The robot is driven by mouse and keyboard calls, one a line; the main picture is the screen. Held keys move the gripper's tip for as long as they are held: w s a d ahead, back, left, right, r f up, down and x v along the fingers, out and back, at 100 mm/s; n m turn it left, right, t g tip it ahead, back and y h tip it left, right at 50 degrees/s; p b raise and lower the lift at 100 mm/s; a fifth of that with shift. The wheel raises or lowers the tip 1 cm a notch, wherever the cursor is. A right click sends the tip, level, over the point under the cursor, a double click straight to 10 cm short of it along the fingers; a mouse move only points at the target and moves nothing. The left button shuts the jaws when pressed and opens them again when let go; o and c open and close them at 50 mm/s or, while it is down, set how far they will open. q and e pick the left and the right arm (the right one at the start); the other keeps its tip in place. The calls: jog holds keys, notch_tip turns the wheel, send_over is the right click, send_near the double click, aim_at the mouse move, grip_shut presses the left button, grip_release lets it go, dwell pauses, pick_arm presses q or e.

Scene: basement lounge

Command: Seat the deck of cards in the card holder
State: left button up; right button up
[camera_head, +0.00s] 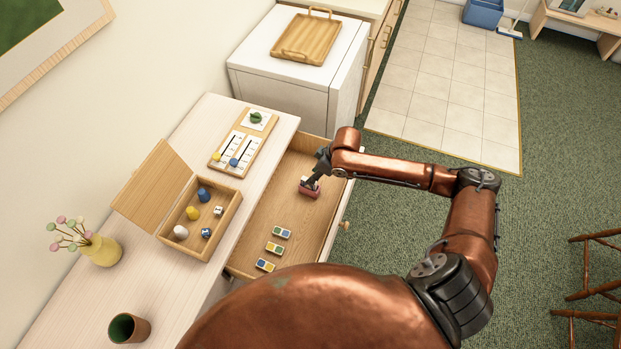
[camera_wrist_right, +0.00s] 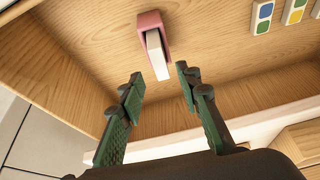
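The pink card holder (camera_wrist_right: 152,22) stands in the open drawer (camera_head: 245,262), and it also shows in the head view (camera_head: 309,192). A white block that looks like the deck of cards (camera_wrist_right: 157,54) sits in the holder's opening and sticks out toward my right gripper in the right wrist view. How deep it sits is hard to tell. My right gripper (camera_wrist_right: 158,82) is open and empty, its two dark green fingers apart, short of the deck and pointing at it. It also shows just above the holder in the head view (camera_head: 316,180). My left gripper is not in view.
Three coloured tiles (camera_head: 274,248) lie in the drawer's near part. On the cabinet top (camera_head: 160,290) stand an open wooden box (camera_head: 228,215) of game pieces, a score board (camera_head: 238,148), a yellow vase (camera_head: 103,250) and a brown cup (camera_head: 128,328). The drawer walls surround my gripper.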

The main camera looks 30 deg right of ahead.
jog(key=v, duration=0.5)
jog(key=shift+p, duration=0.35)
